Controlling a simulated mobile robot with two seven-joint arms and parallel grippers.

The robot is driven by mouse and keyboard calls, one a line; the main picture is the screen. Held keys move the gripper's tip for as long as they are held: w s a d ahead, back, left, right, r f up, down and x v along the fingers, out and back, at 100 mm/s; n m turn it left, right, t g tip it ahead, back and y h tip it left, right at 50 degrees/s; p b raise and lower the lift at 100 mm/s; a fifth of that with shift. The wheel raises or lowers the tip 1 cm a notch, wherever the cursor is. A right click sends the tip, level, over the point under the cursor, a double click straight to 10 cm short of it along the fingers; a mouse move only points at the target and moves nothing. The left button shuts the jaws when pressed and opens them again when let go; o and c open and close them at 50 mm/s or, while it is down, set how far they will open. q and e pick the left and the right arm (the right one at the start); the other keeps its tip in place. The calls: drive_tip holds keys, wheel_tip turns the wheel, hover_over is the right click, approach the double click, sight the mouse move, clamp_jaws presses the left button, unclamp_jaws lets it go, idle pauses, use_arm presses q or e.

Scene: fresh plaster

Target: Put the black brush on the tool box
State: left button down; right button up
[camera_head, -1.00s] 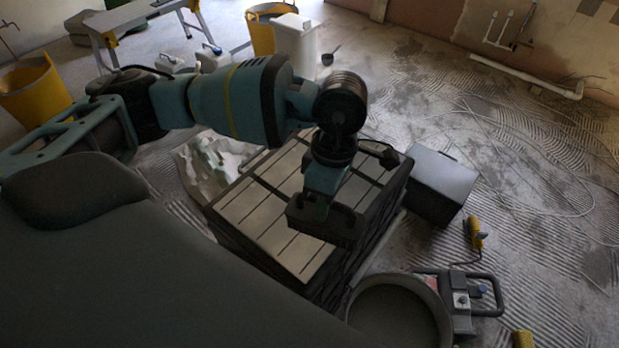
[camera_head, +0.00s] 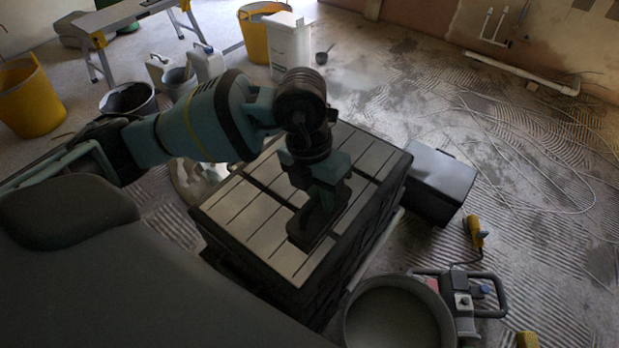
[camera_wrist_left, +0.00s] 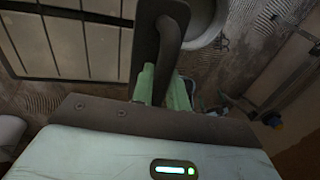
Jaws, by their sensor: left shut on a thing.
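The black brush (camera_head: 306,230), a dark block with a handle, is held over the light-slabbed stack. It also shows in the left wrist view (camera_wrist_left: 145,38), with its curved handle between the fingers. My left gripper (camera_head: 327,188) is shut on the handle; its greenish fingers (camera_wrist_left: 163,88) show in the left wrist view. I cannot tell whether the brush touches the slabs. The tool box appears to be the dark, flat-lidded box (camera_head: 442,178) just right of the stack, its top clear. My right gripper is not in view.
The stack (camera_head: 240,205) stands between me and the dark box. A round bucket (camera_head: 398,315) and a grey-red device (camera_head: 468,300) are in front of the box. A yellow-handled tool (camera_head: 477,232) lies right of it. Floor beyond is mostly clear.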

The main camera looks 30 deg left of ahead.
use_arm(q)
drive_tip(key=w+a+f, duration=0.1)
drive_tip(key=w+a, duration=0.8)
drive_tip(key=w, duration=0.3)
drive_tip(key=shift+f, duration=0.2)
drive_tip(key=shift+w+a, duration=0.1)
drive_tip(key=shift+w+a+f, duration=0.15)
drive_tip(key=shift+f, duration=0.75)
drive_tip(key=shift+w+a+f, duration=0.1)
drive_tip(key=shift+f, duration=0.8)
drive_tip(key=shift+f, duration=0.15)
drive_tip(key=c, duration=1.4)
unclamp_jaws()
